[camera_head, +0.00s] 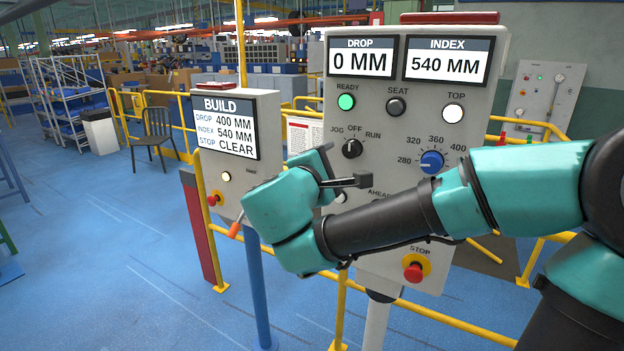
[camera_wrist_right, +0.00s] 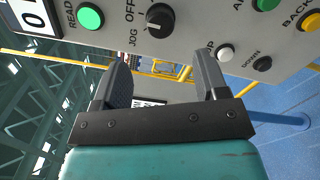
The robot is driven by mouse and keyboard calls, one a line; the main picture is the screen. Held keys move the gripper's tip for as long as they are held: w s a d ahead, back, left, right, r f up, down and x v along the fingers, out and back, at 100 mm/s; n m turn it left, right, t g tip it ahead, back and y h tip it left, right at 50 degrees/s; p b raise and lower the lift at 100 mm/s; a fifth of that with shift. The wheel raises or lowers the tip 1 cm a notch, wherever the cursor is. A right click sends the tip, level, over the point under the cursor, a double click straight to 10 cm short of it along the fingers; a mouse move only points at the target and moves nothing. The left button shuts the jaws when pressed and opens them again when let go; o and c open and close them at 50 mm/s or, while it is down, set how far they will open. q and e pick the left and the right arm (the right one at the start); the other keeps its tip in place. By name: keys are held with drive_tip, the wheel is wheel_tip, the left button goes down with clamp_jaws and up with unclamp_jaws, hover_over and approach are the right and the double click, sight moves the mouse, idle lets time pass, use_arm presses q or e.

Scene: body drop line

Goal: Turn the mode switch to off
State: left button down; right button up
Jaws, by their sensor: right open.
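The mode switch (camera_head: 352,148) is a black round knob on the grey control panel, with JOG, OFF and RUN printed around it. It also shows at the top of the right wrist view (camera_wrist_right: 160,19). My right gripper (camera_head: 346,168) is in front of the panel, just below and beside the knob. In the right wrist view its two fingers (camera_wrist_right: 165,62) are spread and empty, with the knob beyond the gap, apart from them. My left gripper is not in view.
The panel (camera_head: 480,205) also has a green READY lamp (camera_head: 346,102), a blue index dial (camera_head: 431,162) and a red stop button (camera_head: 413,272). A BUILD display box (camera_head: 268,125) stands at left. Yellow rails (camera_head: 341,310) run around the panel. Blue floor lies open at left.

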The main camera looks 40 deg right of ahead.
drive_tip(key=v, duration=0.7)
drive_tip(key=shift+a, duration=0.1)
idle(0.5)
drive_tip(key=w+a+f+n+g+y, duration=0.1)
drive_tip(key=w+f+g+y, duration=0.15)
drive_tip(key=f, duration=0.65)
drive_tip(key=w+a+f+n+g+y, duration=0.1)
drive_tip(key=f+y, duration=0.3)
drive_tip(key=f, duration=0.6)
drive_tip(key=w+a+f+n+g+y, duration=0.1)
drive_tip(key=w+f+y, duration=0.15)
drive_tip(key=f, duration=0.65)
drive_tip(key=s+a+f+m+y, duration=0.2)
drive_tip(key=f+m+y, duration=0.2)
drive_tip(key=f, duration=0.8)
drive_tip(key=s+a+f+m+y, duration=0.3)
drive_tip(key=f+m+y, duration=0.1)
drive_tip(key=f, duration=0.8)
drive_tip(key=s+a+f+m+y, duration=0.3)
drive_tip(key=f+m, duration=0.3)
drive_tip(key=f, duration=0.5)
drive_tip(key=shift+a+f+g+y, duration=0.2)
drive_tip(key=shift+f+g+y, duration=0.2)
drive_tip(key=shift+g, duration=0.05)
drive_tip(key=shift+s, duration=0.1)
